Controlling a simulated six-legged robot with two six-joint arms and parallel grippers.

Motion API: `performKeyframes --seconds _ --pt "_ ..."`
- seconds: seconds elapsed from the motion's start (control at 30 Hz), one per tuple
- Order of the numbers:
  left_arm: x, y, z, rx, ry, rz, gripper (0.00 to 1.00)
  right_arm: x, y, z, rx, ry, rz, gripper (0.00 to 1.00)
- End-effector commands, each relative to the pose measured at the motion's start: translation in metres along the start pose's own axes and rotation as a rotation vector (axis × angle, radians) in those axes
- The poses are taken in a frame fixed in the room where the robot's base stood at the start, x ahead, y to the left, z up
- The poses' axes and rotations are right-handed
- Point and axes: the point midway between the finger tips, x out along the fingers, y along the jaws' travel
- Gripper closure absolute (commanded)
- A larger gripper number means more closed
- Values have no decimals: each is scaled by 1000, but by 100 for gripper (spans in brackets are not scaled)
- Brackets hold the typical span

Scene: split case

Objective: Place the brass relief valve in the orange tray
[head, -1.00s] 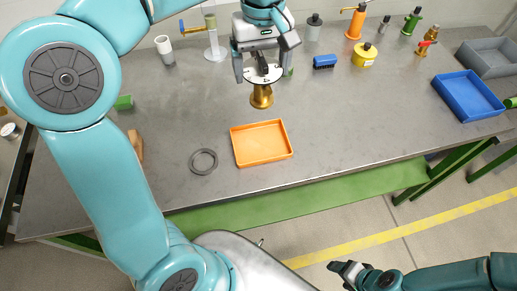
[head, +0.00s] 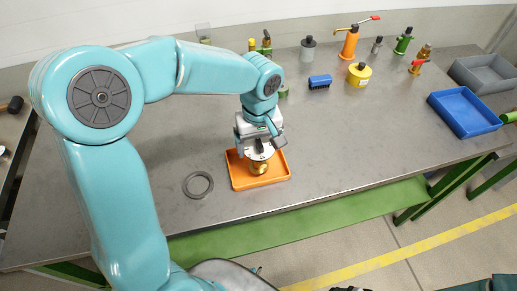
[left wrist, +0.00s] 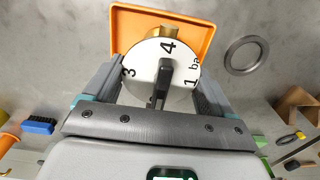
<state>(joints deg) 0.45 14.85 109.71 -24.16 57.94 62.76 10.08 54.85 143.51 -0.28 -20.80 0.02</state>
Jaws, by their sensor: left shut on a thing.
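The brass relief valve (head: 259,168) is upright, with a brass body and a white numbered disc with a black lever on top. My left gripper (head: 258,148) is shut on it, over the orange tray (head: 240,183). In the left wrist view the valve's disc (left wrist: 150,82) sits between the fingers (left wrist: 158,95), with the tray (left wrist: 124,22) behind it. The valve's base appears within the tray's walls; I cannot tell whether it touches the floor. Only a dark sliver of my right gripper (head: 350,289) shows at the bottom edge.
A dark grey ring (head: 198,184) lies left of the tray. A blue brush (head: 320,81), a yellow container (head: 359,73) and several bottles stand farther back. A blue tray (head: 440,97) and a grey tray (head: 456,67) are at the right. The bench right of the orange tray is clear.

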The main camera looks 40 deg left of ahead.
Motion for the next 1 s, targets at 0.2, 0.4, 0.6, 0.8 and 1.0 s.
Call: performKeyframes --seconds 0.2,0.4,0.6,0.8,1.0 --pt "25 0 0 -1 1 1 62 0 0 0 0 0 0 35" --pt "25 0 -1 -1 2 1 62 0 0 0 0 0 0 35" --pt "28 0 0 -1 1 0 3 4 1 0 0 0 0 35" --pt "28 0 0 0 1 0 0 3 1 0 0 0 0 35" --pt "12 1 -1 0 4 2 0 0 0 0 0 0 0 35"
